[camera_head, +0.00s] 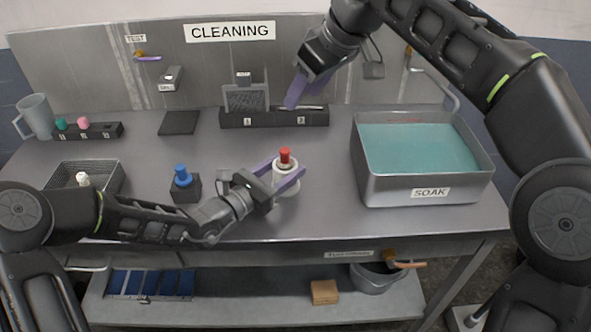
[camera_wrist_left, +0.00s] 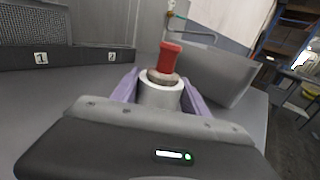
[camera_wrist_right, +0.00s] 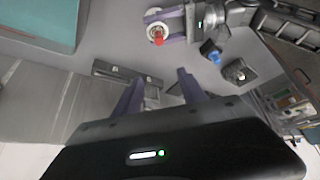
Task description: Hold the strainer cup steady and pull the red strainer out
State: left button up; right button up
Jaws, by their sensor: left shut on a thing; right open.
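The strainer cup (camera_head: 283,176) is a pale, round cup standing on the table. The red strainer (camera_head: 285,155) sits in its top with the red knob upright; it also shows in the left wrist view (camera_wrist_left: 170,56) and from above in the right wrist view (camera_wrist_right: 158,40). My left gripper (camera_head: 291,178) is shut on the cup, one purple finger on each side. My right gripper (camera_head: 298,92) is open and empty, raised above the back of the table near slot 2, apart from the strainer.
A soak basin (camera_head: 366,192) with teal liquid stands to the right. A black rack (camera_head: 274,118) with slots 1 and 2 is at the back. A blue-knobbed item (camera_head: 182,178) stands left of the cup, near a wire basket (camera_head: 115,178).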

jog(key=w+d+f+m+t, duration=0.1)
jog(key=w+d+f+t, duration=0.25)
jog(key=w+f, duration=0.45)
jog(key=n+t+y, duration=0.1)
jog(key=t+y, duration=0.4)
jog(key=y, duration=0.4)
send_near(285, 165)
jog(key=shift+w+a+r, duration=0.2)
jog(key=shift+w+r, duration=0.1)
jog(key=shift+w, duration=0.15)
jog(key=shift+w+a+r, duration=0.2)
jog(key=shift+w+r, duration=0.1)
jog(key=shift+w, duration=0.2)
jog(key=shift+w+a, duration=0.1)
